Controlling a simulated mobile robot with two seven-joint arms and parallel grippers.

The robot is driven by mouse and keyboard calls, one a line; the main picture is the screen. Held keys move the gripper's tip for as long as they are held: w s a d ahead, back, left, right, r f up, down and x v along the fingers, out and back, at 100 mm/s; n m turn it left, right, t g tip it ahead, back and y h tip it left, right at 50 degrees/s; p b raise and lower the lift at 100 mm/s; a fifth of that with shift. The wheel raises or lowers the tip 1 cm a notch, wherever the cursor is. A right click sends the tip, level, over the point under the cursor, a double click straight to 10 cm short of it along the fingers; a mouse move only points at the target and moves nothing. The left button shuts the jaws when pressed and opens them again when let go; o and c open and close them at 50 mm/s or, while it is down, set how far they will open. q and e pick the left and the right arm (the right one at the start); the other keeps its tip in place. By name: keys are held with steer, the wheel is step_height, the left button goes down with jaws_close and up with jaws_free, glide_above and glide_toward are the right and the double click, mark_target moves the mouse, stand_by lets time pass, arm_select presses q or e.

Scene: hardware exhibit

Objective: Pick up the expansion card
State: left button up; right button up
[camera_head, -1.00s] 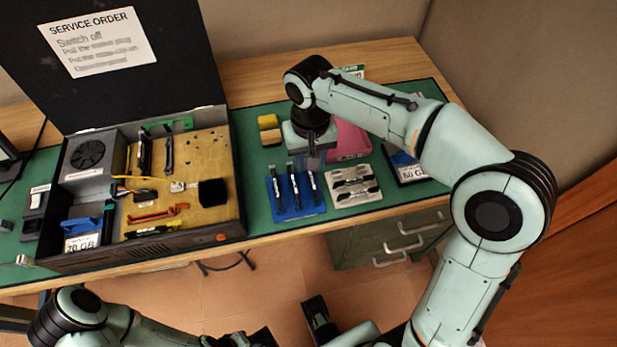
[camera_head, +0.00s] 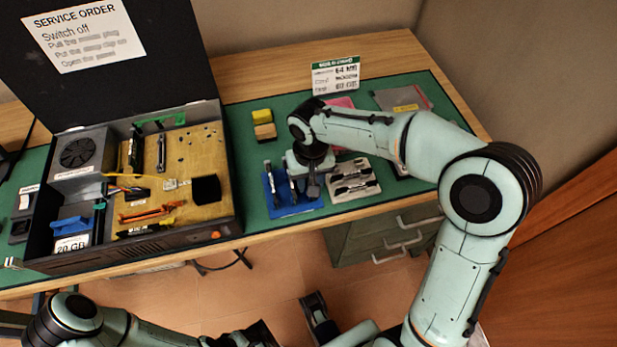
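The open black computer case (camera_head: 150,250) stands on the left of the bench. Inside it, a narrow dark upright card (camera_head: 135,152) stands near a green strip (camera_head: 165,120). A blue rack (camera_head: 283,210) holds several narrow dark pieces in front of my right gripper. I cannot tell for sure which piece is the expansion card. My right gripper (camera_head: 313,187) points down over the right part of the blue rack, covering part of it. Its finger gap and any contact are unclear. My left gripper (camera_head: 252,334) is low at the bottom edge, away from the bench, its fingers unclear.
A light tray (camera_head: 365,190) with dark tools lies right of the rack. Yellow and tan blocks (camera_head: 263,120), a pink item (camera_head: 340,103), a grey bag (camera_head: 403,97) and a standing sign (camera_head: 335,75) are behind. The raised lid (camera_head: 160,75) blocks the back left.

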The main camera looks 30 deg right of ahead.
jaws_close()
steer(key=shift+r, duration=0.15)
